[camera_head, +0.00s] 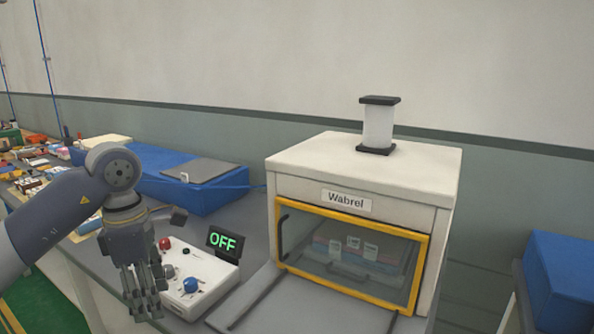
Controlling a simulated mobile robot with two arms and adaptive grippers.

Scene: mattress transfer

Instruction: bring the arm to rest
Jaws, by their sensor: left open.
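My left arm comes in from the left edge, and my left gripper (143,300) hangs with its fingers pointing down. It is open and nothing shows between its fingers. It is in front of the left part of a white control box (204,274), which has a red knob, a blue knob and a small display (224,241) reading OFF. Whether the fingers touch the box I cannot tell. My right gripper is not in view.
A white cabinet (364,161) labelled Wabrel stands right of the control box, its yellow-framed window (345,257) shut, with items inside. A grey plate (290,307) lies before it. A blue case (207,193) is behind my arm. A blue box (562,281) is at right.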

